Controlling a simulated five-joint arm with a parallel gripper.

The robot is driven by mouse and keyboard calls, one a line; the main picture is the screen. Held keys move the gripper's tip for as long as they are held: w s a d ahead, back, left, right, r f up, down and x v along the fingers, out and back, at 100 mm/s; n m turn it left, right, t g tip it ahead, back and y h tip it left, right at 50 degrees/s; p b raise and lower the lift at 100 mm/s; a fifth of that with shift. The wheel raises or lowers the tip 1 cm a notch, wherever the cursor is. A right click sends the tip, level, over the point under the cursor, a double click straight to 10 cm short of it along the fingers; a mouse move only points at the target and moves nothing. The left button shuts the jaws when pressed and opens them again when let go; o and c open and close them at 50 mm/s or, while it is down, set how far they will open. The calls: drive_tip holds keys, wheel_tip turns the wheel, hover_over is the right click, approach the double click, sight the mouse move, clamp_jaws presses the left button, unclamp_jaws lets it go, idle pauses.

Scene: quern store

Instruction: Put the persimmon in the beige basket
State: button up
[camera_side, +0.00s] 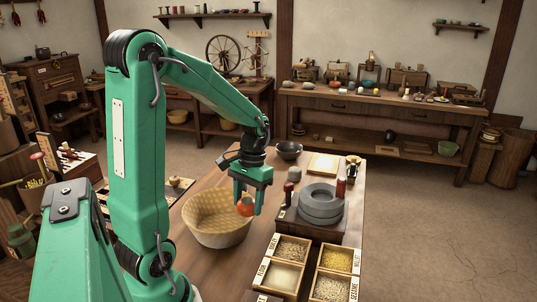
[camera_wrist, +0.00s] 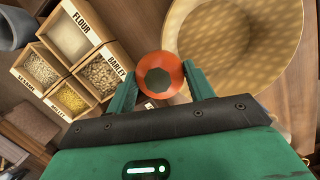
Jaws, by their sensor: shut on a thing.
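The persimmon (camera_side: 245,206) is orange-red and sits between the fingers of my gripper (camera_side: 247,200), which is shut on it. In the wrist view the persimmon (camera_wrist: 159,75) shows its dark calyx, with a green finger of my gripper (camera_wrist: 160,84) on each side. The beige basket (camera_side: 216,221) is a wide round bowl shape on the table. In the side view the persimmon overlaps the basket's right rim; its exact height above it is hard to tell. In the wrist view the basket (camera_wrist: 235,42) lies just right of the persimmon, and its visible inside looks empty.
A wooden box with grain compartments (camera_side: 290,250) stands right of the basket. A grey quern (camera_side: 320,203) stands behind that box, with a dark red upright piece (camera_side: 341,187) by it. A dark bowl (camera_side: 289,150) and a pale board (camera_side: 323,164) lie at the table's far end.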

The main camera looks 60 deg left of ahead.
drive_tip(key=shift+s+d+m+g+h, duration=0.3)
drive_tip(key=shift+s+d+m+g, duration=0.2)
drive_tip(key=shift+s+d+m, duration=0.25)
hover_over(222, 228)
drive_tip(key=shift+t+h, duration=0.4)
wheel_tip(222, 228, down, 7)
drive_tip(key=shift+w+a+r, duration=0.1)
drive_tip(key=shift+f, duration=2.05)
drive_tip(key=o, duration=1.1)
drive_tip(key=shift+f, duration=0.1)
drive_tip(key=d+v, duration=0.1)
drive_tip(key=v, duration=1.1)
drive_tip(key=shift+w, duration=0.35)
